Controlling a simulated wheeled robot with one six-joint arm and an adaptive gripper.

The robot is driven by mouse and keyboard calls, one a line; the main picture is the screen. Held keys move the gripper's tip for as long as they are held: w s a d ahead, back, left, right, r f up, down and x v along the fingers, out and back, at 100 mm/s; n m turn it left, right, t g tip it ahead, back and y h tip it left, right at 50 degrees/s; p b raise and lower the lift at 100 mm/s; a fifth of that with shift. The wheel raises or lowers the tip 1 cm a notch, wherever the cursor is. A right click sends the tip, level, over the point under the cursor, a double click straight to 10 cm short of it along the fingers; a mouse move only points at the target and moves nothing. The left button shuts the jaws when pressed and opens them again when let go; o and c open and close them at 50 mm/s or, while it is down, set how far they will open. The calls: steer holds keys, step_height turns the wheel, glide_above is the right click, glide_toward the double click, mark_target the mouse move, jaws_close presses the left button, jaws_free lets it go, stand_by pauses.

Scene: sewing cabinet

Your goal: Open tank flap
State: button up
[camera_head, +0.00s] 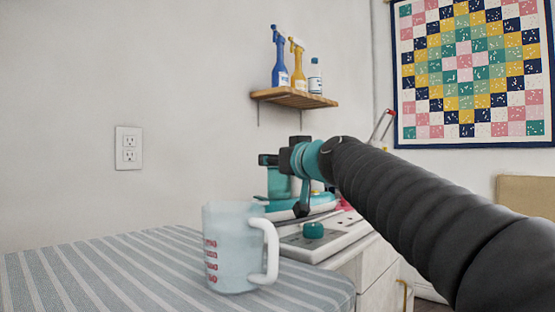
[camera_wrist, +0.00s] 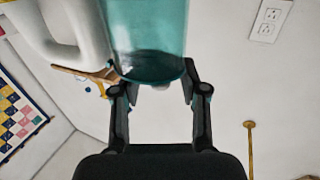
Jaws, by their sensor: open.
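In the wrist view, a translucent teal tank-like body (camera_wrist: 146,28) with a dark lower end and a white curved handle (camera_wrist: 85,30) fills the top. My gripper (camera_wrist: 153,85) is open, its two dark fingers spread near the dark end. I cannot tell whether they touch it. My wrist partly hides the appliance. I cannot make out the tank flap.
A clear measuring jug (camera_head: 232,240) with a white handle stands on the striped board (camera_head: 95,272), close in front of the appliance. A wooden shelf (camera_head: 292,97) with bottles is above. A white cabinet (camera_head: 378,268) is below right. The board's left part is clear.

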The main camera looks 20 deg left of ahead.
jaws_close()
